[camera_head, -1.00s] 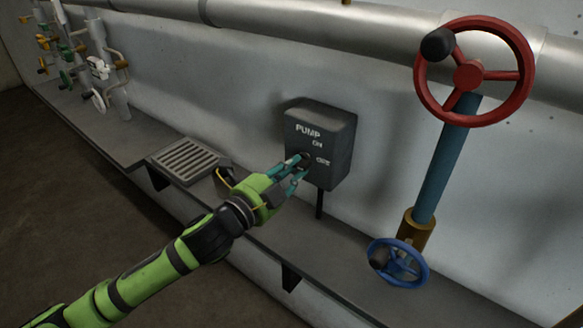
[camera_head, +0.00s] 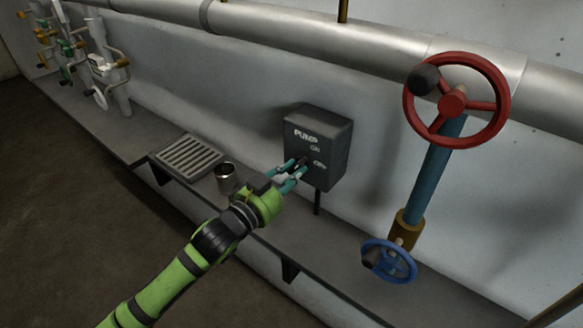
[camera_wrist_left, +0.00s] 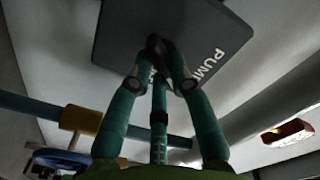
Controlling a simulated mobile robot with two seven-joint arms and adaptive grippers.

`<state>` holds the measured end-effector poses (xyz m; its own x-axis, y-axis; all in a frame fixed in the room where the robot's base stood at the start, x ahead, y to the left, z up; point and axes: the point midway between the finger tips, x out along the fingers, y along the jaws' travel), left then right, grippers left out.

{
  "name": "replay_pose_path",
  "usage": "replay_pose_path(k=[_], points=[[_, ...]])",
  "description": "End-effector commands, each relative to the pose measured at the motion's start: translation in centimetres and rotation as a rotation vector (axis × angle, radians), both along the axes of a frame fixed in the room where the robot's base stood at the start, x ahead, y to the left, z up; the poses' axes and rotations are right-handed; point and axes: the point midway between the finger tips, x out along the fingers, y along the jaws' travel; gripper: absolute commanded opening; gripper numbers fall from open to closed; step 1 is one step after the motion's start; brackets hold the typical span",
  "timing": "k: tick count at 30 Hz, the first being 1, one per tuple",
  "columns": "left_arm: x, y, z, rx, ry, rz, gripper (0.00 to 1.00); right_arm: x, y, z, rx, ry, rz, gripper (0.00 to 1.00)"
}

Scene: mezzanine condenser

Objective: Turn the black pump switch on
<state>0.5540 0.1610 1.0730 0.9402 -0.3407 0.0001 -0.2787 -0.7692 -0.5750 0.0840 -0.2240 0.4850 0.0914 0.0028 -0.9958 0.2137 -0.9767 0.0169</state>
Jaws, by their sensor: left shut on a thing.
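The pump box (camera_head: 328,150) is a dark grey box marked PUMP, ON and OFF, mounted in front of the pale wall. Its black switch (camera_head: 301,161) is a small knob on the front face, partly hidden by my fingers. My left gripper (camera_head: 294,172) reaches it from the lower left, with teal fingers shut on the black switch. In the left wrist view the fingertips (camera_wrist_left: 159,72) close around the dark knob (camera_wrist_left: 157,44) against the box face (camera_wrist_left: 120,30). The exact angle of the switch is hard to tell. My right gripper is not in view.
A red handwheel (camera_head: 452,103) on a blue pipe and a small blue handwheel (camera_head: 389,262) stand right of the box. A metal cup (camera_head: 227,178) and a slotted grate (camera_head: 186,157) are on the ledge to its left. Several small valves (camera_head: 100,72) are at far left.

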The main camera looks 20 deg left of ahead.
Motion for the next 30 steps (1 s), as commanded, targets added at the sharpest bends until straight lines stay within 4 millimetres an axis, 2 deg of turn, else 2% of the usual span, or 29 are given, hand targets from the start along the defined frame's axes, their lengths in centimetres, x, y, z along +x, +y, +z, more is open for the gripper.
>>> replay_pose_path(k=[9,23,24,25,30], points=[[0.00,-0.01,0.04,-0.089,0.033,0.001,0.00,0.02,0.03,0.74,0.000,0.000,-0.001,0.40],[-0.01,-0.02,-0.02,-0.100,0.038,0.000,0.00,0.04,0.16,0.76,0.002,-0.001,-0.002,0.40],[-0.01,-0.03,-0.01,-0.100,0.038,0.000,0.33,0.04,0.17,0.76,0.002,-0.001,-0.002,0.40],[-0.01,-0.03,-0.01,-0.100,0.038,0.000,0.45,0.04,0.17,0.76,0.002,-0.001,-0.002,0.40],[-0.01,-0.03,0.00,-0.099,0.036,-0.001,0.45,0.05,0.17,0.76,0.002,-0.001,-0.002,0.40]])
